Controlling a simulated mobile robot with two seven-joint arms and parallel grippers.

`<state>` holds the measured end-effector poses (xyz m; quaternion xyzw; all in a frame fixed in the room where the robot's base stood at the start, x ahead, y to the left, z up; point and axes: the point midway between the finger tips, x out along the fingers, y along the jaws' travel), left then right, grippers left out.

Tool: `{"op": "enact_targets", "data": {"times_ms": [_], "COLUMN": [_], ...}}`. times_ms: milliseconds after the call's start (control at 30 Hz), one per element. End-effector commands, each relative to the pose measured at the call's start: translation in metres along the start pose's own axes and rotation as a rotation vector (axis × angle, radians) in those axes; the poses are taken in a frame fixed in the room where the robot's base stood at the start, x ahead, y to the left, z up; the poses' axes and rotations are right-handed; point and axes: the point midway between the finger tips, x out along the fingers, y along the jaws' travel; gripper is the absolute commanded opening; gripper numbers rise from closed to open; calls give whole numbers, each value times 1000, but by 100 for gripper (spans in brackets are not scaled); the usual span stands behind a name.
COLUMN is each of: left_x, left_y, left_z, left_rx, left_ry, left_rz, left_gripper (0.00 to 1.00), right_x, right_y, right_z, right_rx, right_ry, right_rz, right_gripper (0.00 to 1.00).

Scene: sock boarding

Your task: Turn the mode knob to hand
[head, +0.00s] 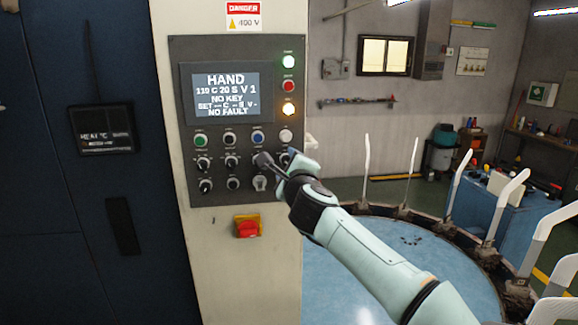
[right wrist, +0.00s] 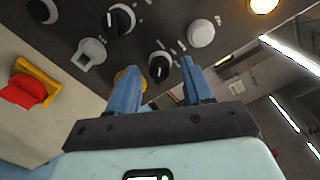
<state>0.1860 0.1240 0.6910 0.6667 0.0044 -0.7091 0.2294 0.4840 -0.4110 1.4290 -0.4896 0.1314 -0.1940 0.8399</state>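The control panel (head: 235,120) has a screen (head: 226,92) reading HAND, NO KEY and NO FAULT. Below it are two rows of black knobs. My right gripper (head: 283,167) is at the right end of these rows and hides part of them. In the right wrist view its blue fingers (right wrist: 160,83) are apart, with a black knob with a white mark (right wrist: 160,67) showing between and beyond their tips. I cannot tell whether they touch it. Another black knob (right wrist: 120,18) is up and left. The knob labels are too small to read, so I cannot tell which is the mode knob. My left gripper is not in view.
A grey key switch (right wrist: 90,52) and a red rotary switch on yellow (head: 247,227) are near the gripper. Push buttons, including a white one (right wrist: 200,33), sit above the knobs. A round blue table (head: 340,270) with upright white boards stands at the right.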

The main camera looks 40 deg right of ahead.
Motion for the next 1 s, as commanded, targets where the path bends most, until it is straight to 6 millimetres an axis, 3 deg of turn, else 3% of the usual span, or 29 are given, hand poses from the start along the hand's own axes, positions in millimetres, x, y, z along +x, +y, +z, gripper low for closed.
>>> {"op": "enact_targets", "data": {"times_ms": [267,367,700,1000], "left_x": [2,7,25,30], "left_y": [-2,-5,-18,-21], "left_z": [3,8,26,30], "left_rx": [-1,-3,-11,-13], "left_ry": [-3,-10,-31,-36], "left_rz": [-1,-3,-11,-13], "left_gripper": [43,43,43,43], "right_x": [-6,-20,-95,-131], "right_y": [1,1,2,1], "right_z": [0,-1,-1,0], "right_rx": [1,0,0,0], "right_ry": [0,-1,-2,0], "right_rz": [1,1,0,0], "right_gripper": [50,50,50,50]}}
